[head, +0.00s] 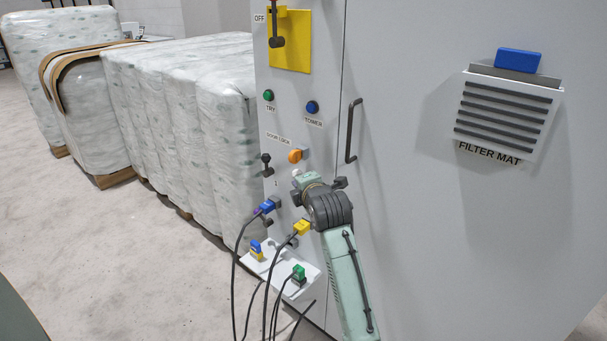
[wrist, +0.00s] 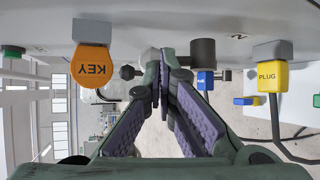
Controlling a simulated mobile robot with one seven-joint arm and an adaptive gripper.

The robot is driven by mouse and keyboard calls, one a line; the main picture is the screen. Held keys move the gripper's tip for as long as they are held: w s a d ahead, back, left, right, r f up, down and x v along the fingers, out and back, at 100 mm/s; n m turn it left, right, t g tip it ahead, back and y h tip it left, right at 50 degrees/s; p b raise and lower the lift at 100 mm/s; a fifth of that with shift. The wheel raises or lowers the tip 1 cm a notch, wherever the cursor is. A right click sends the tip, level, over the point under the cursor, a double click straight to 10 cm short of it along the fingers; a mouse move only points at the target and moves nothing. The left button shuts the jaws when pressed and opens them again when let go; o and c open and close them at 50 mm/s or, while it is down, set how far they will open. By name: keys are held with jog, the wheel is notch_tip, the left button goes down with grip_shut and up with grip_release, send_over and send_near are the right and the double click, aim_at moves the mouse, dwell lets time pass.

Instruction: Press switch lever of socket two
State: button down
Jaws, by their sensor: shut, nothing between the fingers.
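My gripper (head: 305,182) is shut and empty, close to the front of the grey cabinet. In the wrist view its fingertips (wrist: 163,62) meet beside a dark cylindrical fitting (wrist: 203,52) on the panel; I cannot tell whether they touch it. A blue plug (head: 267,206) and a yellow plug (head: 302,227) sit in the panel below.
An orange key tag (wrist: 91,66) hangs near the fingers. Cables hang from the plugs past a white shelf (head: 255,263) holding loose plugs. A door handle (head: 353,130) sticks out at the right. Wrapped bales (head: 180,110) stand left; the floor (head: 100,250) before them is clear.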

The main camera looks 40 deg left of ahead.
jog(key=shift+w+a+n+g+h+p, duration=0.1)
jog(key=shift+a+n+g+h+p, duration=0.3)
jog(key=shift+a+h+p, duration=0.6)
jog(key=shift+d, duration=0.1)
jog(key=shift+r+p, duration=0.75)
jog(key=shift+r, duration=0.05)
jog(key=shift+r, duration=0.1)
